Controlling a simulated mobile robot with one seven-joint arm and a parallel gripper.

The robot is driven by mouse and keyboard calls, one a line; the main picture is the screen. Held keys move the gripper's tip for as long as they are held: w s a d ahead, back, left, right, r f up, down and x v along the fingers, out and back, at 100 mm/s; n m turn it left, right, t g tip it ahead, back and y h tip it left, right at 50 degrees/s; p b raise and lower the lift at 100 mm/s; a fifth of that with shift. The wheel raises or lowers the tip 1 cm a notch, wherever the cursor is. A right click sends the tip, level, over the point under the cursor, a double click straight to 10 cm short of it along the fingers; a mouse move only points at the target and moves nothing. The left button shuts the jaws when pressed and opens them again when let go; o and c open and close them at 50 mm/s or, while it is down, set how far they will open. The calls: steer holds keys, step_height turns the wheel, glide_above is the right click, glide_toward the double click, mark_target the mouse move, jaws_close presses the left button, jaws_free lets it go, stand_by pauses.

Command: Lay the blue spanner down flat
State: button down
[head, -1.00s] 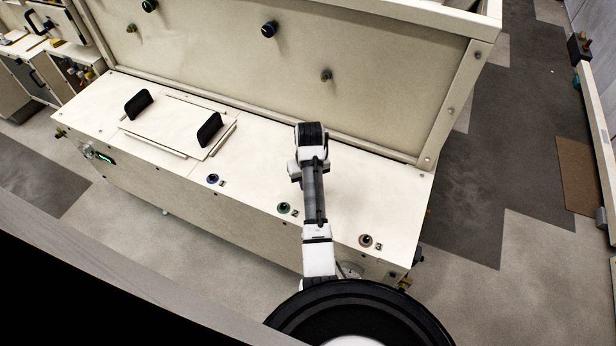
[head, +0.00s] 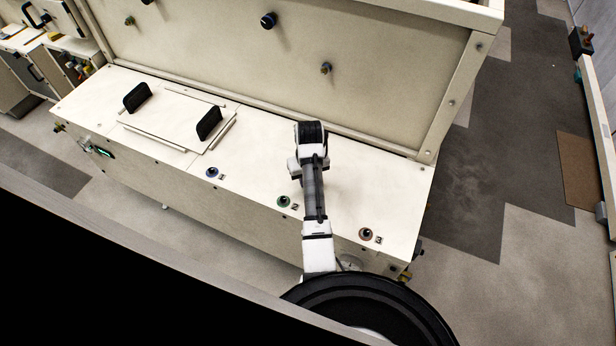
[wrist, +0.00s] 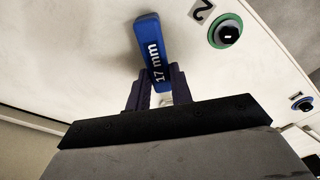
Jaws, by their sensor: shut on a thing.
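The blue spanner (wrist: 150,35), marked "17 mm", shows in the wrist view between the two dark fingers of my gripper (wrist: 156,82). My gripper is shut on it. The blue part reaches up the picture beyond the fingers, over the pale bench top. I cannot tell whether it touches the top; its other end is hidden by the gripper. In the head view my gripper is hidden behind my arm, over the pale bench top (head: 260,165), and the spanner does not show.
Ringed knobs marked 1 (head: 212,172), 2 (head: 283,202) and 3 (head: 367,233) line the bench's front edge. A hatch with two black handles (head: 209,123) is at left. A tall panel (head: 360,75) rises behind. Bare top lies right of my arm.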

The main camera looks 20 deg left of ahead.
steer(key=shift+f, duration=0.1)
steer(key=c, duration=1.2)
jaws_free()
steer(key=shift+o, duration=0.2)
